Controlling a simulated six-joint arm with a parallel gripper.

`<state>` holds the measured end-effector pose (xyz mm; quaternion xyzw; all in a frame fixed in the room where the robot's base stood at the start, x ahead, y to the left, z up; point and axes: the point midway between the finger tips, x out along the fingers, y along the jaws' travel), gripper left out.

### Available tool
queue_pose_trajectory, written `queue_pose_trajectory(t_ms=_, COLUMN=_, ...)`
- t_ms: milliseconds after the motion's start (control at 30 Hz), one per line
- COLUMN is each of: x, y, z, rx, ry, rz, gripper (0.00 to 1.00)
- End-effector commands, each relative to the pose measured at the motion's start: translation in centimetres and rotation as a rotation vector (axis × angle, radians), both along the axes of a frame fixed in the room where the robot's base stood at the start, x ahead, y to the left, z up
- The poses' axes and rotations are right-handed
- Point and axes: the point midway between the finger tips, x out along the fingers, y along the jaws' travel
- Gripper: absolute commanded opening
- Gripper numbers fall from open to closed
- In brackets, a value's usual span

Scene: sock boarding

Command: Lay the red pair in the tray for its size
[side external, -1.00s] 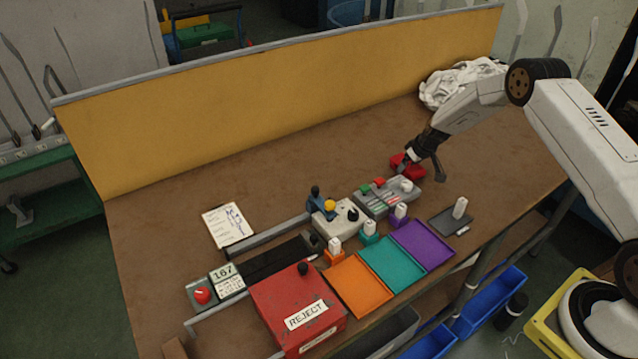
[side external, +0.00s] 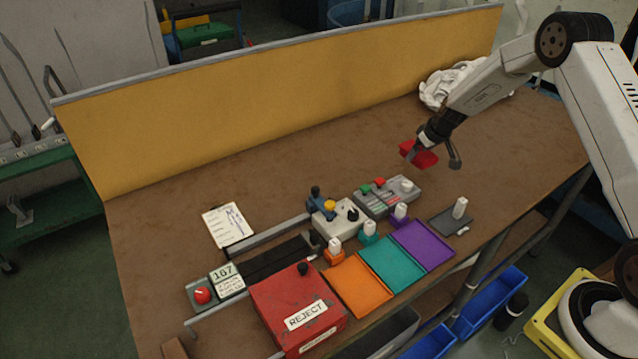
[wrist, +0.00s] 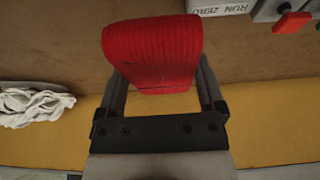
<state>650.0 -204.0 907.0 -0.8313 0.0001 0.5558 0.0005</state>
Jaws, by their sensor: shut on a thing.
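The red pair (wrist: 152,50) is a folded, ribbed red bundle held between the two fingers of my gripper (wrist: 160,88) in the wrist view. In the side external view the red pair (side external: 418,154) hangs in the air above the brown table, behind the control box, with my gripper (side external: 428,146) shut on it. Three trays lie side by side at the table's front: orange (side external: 358,286), teal (side external: 392,263) and purple (side external: 423,244). All three look empty. A small tag block in matching colour stands behind each tray; any size marks are too small to read.
A red REJECT box (side external: 290,310) stands left of the orange tray. A grey control box (side external: 386,196) with buttons and a joystick box (side external: 335,218) stand behind the trays. A dark grey pad (side external: 447,222) with a white upright piece lies at right. White cloth (side external: 447,86) is heaped at the back.

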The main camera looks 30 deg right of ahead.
Motion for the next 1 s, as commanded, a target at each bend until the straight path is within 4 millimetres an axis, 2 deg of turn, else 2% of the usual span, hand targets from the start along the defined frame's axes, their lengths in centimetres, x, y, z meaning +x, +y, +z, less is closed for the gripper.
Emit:
queue_pose_trajectory(t_ms=133, x=-1.5, y=0.4, z=1.9, rx=-0.002, ry=-0.002, rz=-0.001, gripper=0.19)
queue_pose_trajectory(t_ms=600, x=-7.3, y=2.3, z=4.5, rx=-0.001, ry=-0.002, rz=0.000, gripper=0.19)
queue_pose_trajectory(t_ms=800, x=-8.9, y=2.8, z=5.2, rx=-0.001, ry=-0.001, rz=0.001, gripper=0.19)
queue_pose_trajectory(t_ms=1000, x=-9.6, y=3.0, z=5.4, rx=-0.001, ry=-0.001, rz=0.001, gripper=0.19)
